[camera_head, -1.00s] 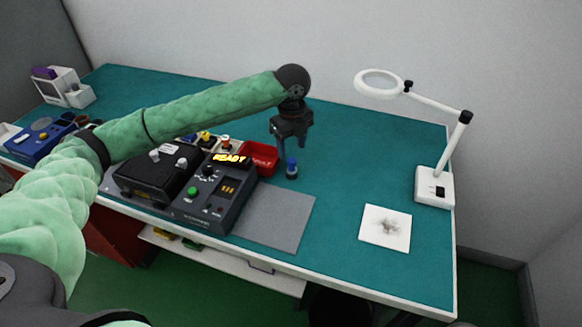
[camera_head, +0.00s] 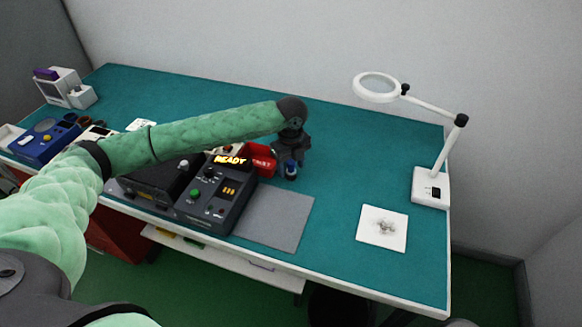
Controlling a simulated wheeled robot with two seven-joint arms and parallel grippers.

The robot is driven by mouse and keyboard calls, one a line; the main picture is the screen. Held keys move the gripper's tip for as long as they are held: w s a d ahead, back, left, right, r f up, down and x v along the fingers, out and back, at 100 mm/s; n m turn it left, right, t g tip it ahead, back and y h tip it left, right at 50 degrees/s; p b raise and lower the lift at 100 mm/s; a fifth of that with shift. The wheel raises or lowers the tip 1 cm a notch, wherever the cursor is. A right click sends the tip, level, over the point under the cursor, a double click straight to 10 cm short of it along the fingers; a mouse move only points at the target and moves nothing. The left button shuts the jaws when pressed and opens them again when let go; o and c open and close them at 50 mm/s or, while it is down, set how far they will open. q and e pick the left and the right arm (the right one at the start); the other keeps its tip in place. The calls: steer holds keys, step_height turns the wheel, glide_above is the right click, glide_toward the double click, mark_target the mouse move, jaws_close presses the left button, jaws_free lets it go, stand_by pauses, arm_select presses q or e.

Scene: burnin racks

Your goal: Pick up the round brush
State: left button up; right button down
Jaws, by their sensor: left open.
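The round brush appears to be the small upright item with a blue top and dark base (camera_head: 291,171) on the teal table, right of the red bin. It is small, so its bristles cannot be made out. My left gripper (camera_head: 291,161) points down right over it, with its dark fingers at the blue top. The jaws are open. Whether they touch the item cannot be told. My right gripper is not in view.
A red bin (camera_head: 263,158) stands just left of the gripper. A dark device with a READY display (camera_head: 217,196) and a grey mat (camera_head: 275,222) lie in front. A white magnifier lamp (camera_head: 431,187) and a white pad (camera_head: 382,228) stand to the right. The table's back middle is clear.

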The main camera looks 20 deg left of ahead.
arm_select(q)
steer(key=shift+f, duration=0.35)
steer(key=c, duration=1.1)
steer(key=shift+o, duration=0.2)
steer(key=shift+r, duration=0.15)
